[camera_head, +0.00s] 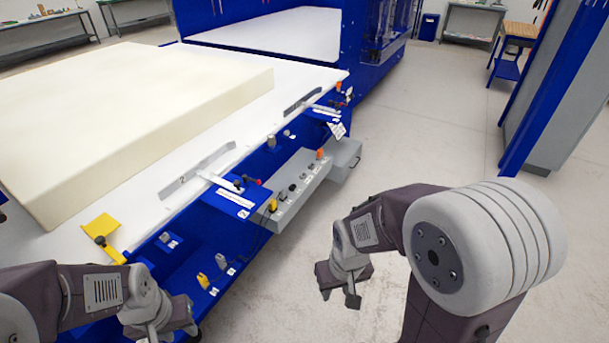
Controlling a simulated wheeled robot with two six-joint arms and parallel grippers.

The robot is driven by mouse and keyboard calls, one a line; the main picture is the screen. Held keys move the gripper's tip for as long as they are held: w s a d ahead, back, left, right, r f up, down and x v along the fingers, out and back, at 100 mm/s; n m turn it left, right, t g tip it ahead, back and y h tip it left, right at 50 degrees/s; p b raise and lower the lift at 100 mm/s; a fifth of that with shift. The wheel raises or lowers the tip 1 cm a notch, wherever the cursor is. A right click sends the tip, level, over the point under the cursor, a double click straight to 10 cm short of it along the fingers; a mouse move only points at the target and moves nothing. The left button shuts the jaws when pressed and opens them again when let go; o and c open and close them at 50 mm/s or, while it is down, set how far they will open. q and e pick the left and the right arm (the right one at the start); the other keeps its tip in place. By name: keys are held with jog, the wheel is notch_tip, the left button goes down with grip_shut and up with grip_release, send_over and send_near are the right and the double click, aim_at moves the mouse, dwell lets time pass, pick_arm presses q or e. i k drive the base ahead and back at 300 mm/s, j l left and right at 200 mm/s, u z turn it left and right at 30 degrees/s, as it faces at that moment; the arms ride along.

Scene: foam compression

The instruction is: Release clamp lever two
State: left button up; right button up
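Clamp two is a grey bar (196,172) marked "2", lying on the white table edge beside the foam block. Its lever (222,182) is a pale arm pointing right toward the blue front, with a dark tip near a small red knob. A second, similar clamp bar (303,101) lies farther back along the same edge. My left gripper (172,331) is at the bottom left, in front of the machine and well short of the lever; its fingers look apart and empty. My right gripper (339,296) hangs over the floor, right of the machine, open and empty. Neither gripper touches a lever.
A large cream foam block (110,110) covers much of the white table (245,135). A yellow bracket (100,230) sits at the near edge. A grey control box (297,185) with several knobs juts from the blue front. The floor (440,130) to the right is clear.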

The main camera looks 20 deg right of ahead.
aim_at(245, 177)
jog(key=i+l+z, duration=0.15)
jog(key=i, duration=0.35)
jog(key=i+l+z, duration=0.1)
jog(key=i+l, duration=0.15)
jog(key=i, duration=0.3)
